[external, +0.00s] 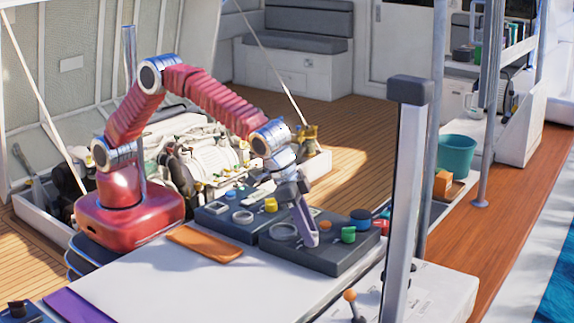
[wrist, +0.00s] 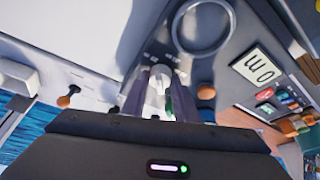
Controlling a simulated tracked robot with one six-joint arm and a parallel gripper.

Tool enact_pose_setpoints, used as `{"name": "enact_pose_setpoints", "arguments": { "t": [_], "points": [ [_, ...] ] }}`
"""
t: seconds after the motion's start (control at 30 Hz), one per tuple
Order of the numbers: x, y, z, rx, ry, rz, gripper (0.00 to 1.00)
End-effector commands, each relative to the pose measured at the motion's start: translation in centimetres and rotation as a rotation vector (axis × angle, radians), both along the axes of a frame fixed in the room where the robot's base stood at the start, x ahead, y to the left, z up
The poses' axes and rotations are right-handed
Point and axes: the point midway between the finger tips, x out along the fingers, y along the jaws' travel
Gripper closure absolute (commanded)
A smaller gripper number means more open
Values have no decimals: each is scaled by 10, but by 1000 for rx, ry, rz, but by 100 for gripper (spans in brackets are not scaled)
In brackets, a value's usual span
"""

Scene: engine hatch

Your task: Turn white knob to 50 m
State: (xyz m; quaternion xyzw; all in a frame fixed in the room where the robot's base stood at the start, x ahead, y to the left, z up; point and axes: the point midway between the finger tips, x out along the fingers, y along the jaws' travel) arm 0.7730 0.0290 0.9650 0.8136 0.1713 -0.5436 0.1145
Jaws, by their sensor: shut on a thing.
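The white knob (wrist: 159,77) is on a grey panel and sits between the fingertips of my gripper (wrist: 160,88) in the wrist view. The fingers are shut on it, with small marks around it on the panel. A display (wrist: 258,68) on the same panel shows upside down and appears to read 0 m. In the external view my gripper (external: 309,238) points down onto the front dark control box (external: 335,262). There it hides the white knob, and the display cannot be made out.
A round ring (external: 283,231) is left of my gripper; a green knob (external: 348,234), an orange knob (external: 324,226) and a blue knob (external: 361,214) are close to its right. A second control box (external: 215,217) stands behind.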

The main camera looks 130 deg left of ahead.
Motion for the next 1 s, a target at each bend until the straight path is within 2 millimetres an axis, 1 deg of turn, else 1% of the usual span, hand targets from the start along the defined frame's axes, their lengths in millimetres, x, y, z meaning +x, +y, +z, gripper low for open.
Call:
{"name": "enact_pose_setpoints", "arguments": {
  "t": [1.0],
  "points": [
    [0,6,-1,0,0,-731,96]
  ]
}}
